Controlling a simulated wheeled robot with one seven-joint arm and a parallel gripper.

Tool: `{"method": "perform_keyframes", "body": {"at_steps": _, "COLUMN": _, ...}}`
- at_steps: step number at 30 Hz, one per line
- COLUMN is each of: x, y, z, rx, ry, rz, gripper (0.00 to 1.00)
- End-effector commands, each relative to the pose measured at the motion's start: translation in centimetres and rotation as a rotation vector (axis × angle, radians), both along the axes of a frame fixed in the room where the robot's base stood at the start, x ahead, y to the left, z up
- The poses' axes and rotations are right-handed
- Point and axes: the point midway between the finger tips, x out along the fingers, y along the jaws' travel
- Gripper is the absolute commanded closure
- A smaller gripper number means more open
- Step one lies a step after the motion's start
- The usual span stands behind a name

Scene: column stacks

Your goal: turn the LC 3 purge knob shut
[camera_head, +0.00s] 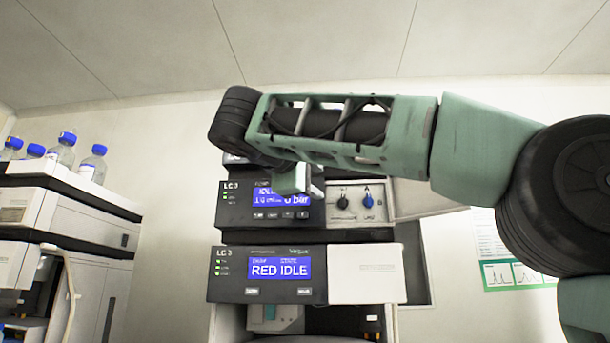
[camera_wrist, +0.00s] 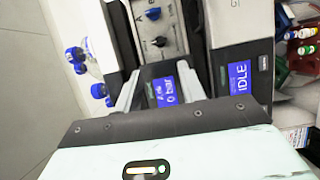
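The LC 3 pump module (camera_head: 232,212) has a blue screen reading "0 bar" and a knob panel to its right. The panel bears a black knob (camera_head: 342,203) and a blue knob (camera_head: 367,201). In the wrist view the black knob (camera_wrist: 158,42) and the blue knob (camera_wrist: 153,14) lie beyond the fingers. Their labels are too small to tell which is the purge knob. My gripper (camera_head: 304,182) is in front of the module's screen, left of the knobs and apart from them. In the wrist view my gripper (camera_wrist: 160,76) is open and empty.
Below is another LC 3 module (camera_head: 228,290) reading "RED IDLE". A light open door or panel (camera_head: 425,200) is right of the knobs, partly behind my arm. Another instrument stack (camera_head: 75,215) with blue-capped bottles (camera_head: 62,152) stands left. A wall poster (camera_head: 510,270) hangs right.

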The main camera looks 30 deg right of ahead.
Motion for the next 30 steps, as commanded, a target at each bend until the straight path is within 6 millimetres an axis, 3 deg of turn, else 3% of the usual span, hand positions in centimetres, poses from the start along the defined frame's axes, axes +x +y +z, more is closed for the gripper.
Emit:
{"method": "perform_keyframes", "body": {"at_steps": 3, "x": -1.0, "y": 1.6, "z": 0.0, "rx": 0.000, "ry": 0.000, "rz": 0.003, "gripper": 0.60}}
{"method": "perform_keyframes", "body": {"at_steps": 9, "x": -1.8, "y": 2.8, "z": 0.0, "rx": 0.001, "ry": -0.001, "rz": 0.000, "gripper": 0.60}}
{"method": "perform_keyframes", "body": {"at_steps": 28, "x": -1.9, "y": 2.9, "z": 0.0, "rx": 0.000, "ry": 0.000, "rz": -0.001, "gripper": 0.60}}
{"method": "perform_keyframes", "body": {"at_steps": 30, "x": -1.5, "y": 3.3, "z": -0.8, "rx": 0.002, "ry": 0.022, "rz": 0.020, "gripper": 0.60}}
